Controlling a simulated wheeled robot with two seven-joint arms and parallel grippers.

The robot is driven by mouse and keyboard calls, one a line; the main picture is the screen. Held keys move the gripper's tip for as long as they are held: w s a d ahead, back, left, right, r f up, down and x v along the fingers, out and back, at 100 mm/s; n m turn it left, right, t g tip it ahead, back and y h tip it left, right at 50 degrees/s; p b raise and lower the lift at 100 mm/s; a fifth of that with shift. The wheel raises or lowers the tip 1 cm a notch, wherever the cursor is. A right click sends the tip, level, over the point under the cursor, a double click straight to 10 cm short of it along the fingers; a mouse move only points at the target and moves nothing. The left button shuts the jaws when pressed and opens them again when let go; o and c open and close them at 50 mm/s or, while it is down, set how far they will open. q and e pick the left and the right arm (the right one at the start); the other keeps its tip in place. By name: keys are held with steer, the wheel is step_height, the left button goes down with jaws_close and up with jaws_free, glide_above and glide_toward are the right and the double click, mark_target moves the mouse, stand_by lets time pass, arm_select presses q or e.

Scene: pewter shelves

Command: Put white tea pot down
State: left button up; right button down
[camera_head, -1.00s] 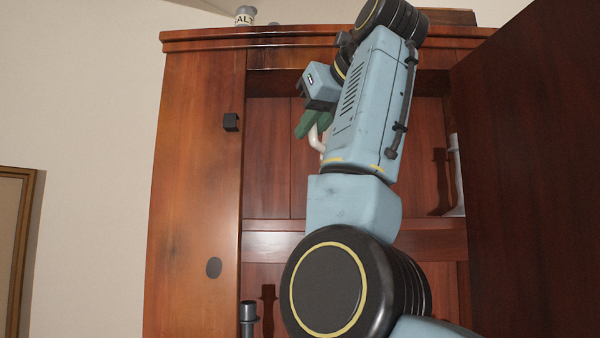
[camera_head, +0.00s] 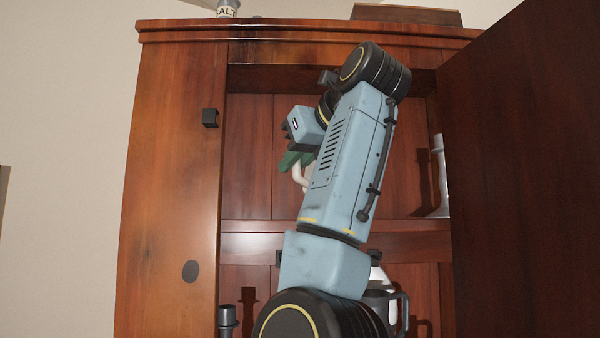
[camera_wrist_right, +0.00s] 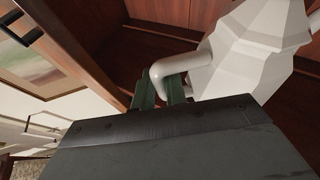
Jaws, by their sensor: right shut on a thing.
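The white tea pot (camera_wrist_right: 260,45) fills the upper right of the right wrist view, its faceted body tilted in that picture. My right gripper (camera_wrist_right: 160,90) is shut on its curved handle with green fingers. In the head view the right gripper (camera_head: 296,160) is in the upper opening of the wooden cabinet (camera_head: 165,180), above the shelf board (camera_head: 245,226). Only a bit of the pot's handle (camera_head: 300,178) shows there; my right arm hides the rest. I cannot tell whether the pot touches the shelf. My left gripper is in neither view.
The open cabinet door (camera_head: 520,170) stands at the right. A white object (camera_head: 440,185) stands on the upper shelf near it. A grey mug-like vessel (camera_head: 380,300) and a dark object (camera_head: 227,318) are lower down. The left part of the upper shelf looks clear.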

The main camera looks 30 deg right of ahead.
steer(key=shift+f, duration=0.65)
steer(key=shift+d+f+b, duration=0.1)
steer(key=shift+f+b, duration=0.1)
steer(key=shift+b, duration=0.3)
steer(key=shift+w, duration=0.15)
steer(key=shift+f, duration=0.1)
steer(key=c, duration=1.4)
jaws_free()
steer(key=shift+c, duration=0.2)
